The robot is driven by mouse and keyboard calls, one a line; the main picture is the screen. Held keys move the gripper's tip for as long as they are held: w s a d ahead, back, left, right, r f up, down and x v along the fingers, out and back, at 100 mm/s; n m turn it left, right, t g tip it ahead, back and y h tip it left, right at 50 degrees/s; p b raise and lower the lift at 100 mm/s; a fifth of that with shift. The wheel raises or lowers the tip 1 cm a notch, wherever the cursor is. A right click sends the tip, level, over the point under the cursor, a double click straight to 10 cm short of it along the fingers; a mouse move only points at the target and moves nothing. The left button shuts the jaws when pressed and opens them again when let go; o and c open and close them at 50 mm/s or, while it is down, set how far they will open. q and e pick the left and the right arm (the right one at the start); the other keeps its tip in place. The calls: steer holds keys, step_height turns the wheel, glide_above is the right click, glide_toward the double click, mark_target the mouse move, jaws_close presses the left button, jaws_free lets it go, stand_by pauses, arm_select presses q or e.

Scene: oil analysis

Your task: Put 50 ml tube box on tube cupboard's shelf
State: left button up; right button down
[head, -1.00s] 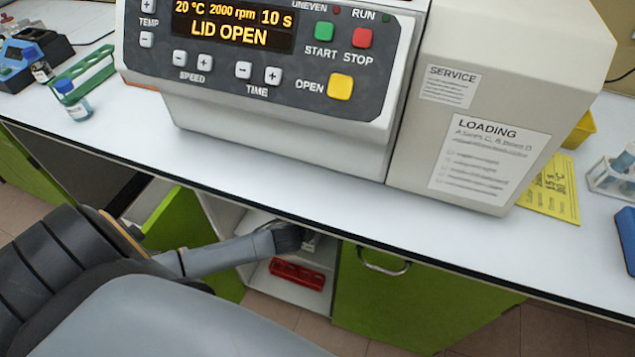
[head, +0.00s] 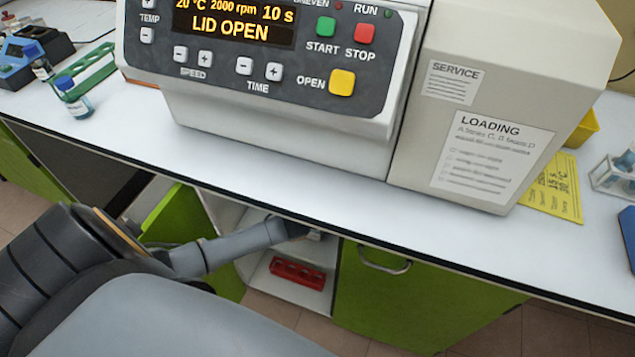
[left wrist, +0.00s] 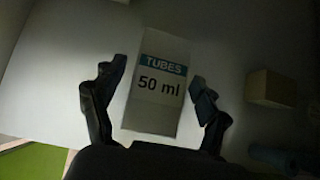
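The 50 ml tube box (left wrist: 158,85) is white with a teal "TUBES" band, and in the left wrist view it is on a pale surface inside the cupboard. My left gripper (left wrist: 158,100) has one finger on each side of the box, with visible gaps to both sides. It is open and not closed on the box. In the head view my left arm reaches into the open tube cupboard (head: 222,212) under the counter, and the gripper (head: 300,231) is mostly hidden by the counter edge. My right gripper is out of view.
A red rack (head: 298,272) sits lower in the cupboard. The green door (head: 190,235) stands open at left; a closed green door (head: 400,300) is at right. In the wrist view a tan box (left wrist: 270,88) is to the right. The centrifuge (head: 290,80) stands on the counter (head: 250,170).

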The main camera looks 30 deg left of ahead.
arm_select(q)
steer(key=shift+s+r, duration=0.25)
steer(key=shift+r, duration=0.1)
steer(key=p+v, duration=0.1)
steer(key=v, duration=0.3)
steer(key=shift+s+d+r, duration=0.1)
steer(key=shift+s+r, duration=0.05)
steer(key=shift+r, duration=0.1)
steer(key=s+d, duration=0.3)
steer(key=s, duration=0.9)
steer(key=s+a+f+n+g, duration=0.2)
steer(key=s+f+n, duration=0.2)
steer(key=f+n, duration=0.4)
steer(key=s+a+f+n+g, duration=0.15)
steer(key=s+f+n, duration=0.35)
steer(key=f, duration=0.6)
steer(key=s+d+f+n+g, duration=0.1)
steer(key=s+d+f+n, duration=0.2)
steer(key=s+n, duration=0.3)
steer(key=s+d+f+n+g+h, duration=0.1)
steer(key=s+d+f+n+g, duration=0.1)
steer(key=s+f+n, duration=0.3)
steer(key=s+d+f+n+g+h, duration=0.1)
steer(key=s+d+f+n, duration=0.3)
steer(key=s+n, duration=0.3)
steer(key=shift+s+f, duration=0.5)
steer(key=shift+s, duration=0.4)
steer(key=shift+a, duration=0.1)
